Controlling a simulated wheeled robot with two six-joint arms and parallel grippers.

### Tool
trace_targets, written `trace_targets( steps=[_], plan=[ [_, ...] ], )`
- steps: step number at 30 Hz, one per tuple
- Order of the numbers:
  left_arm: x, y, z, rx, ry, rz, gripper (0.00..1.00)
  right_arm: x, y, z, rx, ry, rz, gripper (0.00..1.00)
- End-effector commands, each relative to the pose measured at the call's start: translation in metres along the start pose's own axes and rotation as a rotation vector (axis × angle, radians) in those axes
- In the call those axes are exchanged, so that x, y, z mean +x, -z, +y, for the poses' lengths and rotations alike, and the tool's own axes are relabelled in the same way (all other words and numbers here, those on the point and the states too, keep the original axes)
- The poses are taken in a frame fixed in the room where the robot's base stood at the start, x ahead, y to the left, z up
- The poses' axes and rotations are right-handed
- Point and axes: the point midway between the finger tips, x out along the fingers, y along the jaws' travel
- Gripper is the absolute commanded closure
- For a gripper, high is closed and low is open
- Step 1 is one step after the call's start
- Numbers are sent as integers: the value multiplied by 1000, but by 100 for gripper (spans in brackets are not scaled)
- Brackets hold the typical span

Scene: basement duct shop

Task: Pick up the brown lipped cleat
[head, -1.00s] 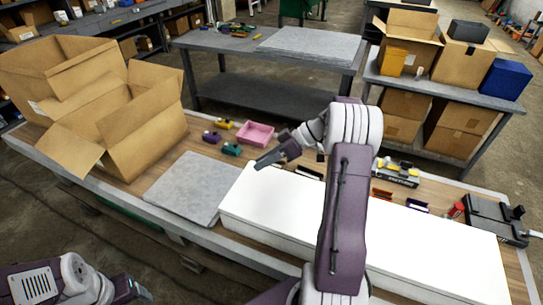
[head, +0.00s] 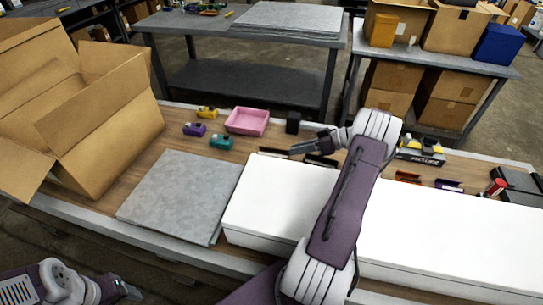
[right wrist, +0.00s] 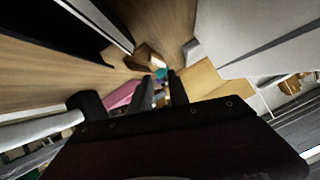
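A short rust-brown channel (head: 408,177), the likeliest brown lipped cleat, lies on the wooden bench top behind the long white box, right of my right arm. My right gripper (head: 281,147) is above the bench behind the left part of the white box, pointing left, well apart from that channel. In the right wrist view its fingers (right wrist: 161,90) stand apart with nothing held between them. A small brown thing (right wrist: 146,57) also shows there; I cannot tell what it is. My left gripper (head: 130,291) is low at the left, its opening unclear.
The long white box (head: 440,235) fills the front. Dark strips (head: 321,160) lie under the right gripper. A blue-purple channel (head: 449,185) and red can (head: 496,187) stand right of the rust one. A pink tray (head: 240,123), grey slab (head: 180,195) and open carton (head: 100,125) are left.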

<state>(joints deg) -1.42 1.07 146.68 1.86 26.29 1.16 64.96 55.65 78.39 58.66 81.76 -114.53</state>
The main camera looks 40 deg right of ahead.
Motion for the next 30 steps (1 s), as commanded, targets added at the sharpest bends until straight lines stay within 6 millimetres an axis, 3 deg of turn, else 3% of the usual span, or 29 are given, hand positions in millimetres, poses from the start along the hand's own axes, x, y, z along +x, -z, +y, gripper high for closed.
trace_targets(
  steps=[6, 10, 18, 25, 26, 28, 30],
  plan=[
    [-5, 0, 0, 0, 0, 0, 31, 32, 1, -2, 0, 4, -2, 78],
    [-6, 1, 0, 0, 0, 0, 31, 39, 1, -1, 0, 3, -2, 78],
    [-14, 1, 0, 0, 0, 0, 31, 83, 2, -1, -1, 4, -2, 78],
    [-13, 1, 0, 0, 0, 0, 31, 86, 1, 0, -1, 2, -2, 78],
    [-13, 1, 0, 0, 0, 0, 31, 86, 1, 0, -1, 2, -2, 81],
    [-13, 1, 0, 0, 0, 0, 31, 86, 1, 0, -1, 2, -2, 100],
    [-13, 1, 0, 0, 0, 0, 31, 86, 1, 0, -1, 2, -2, 100]
  ],
)
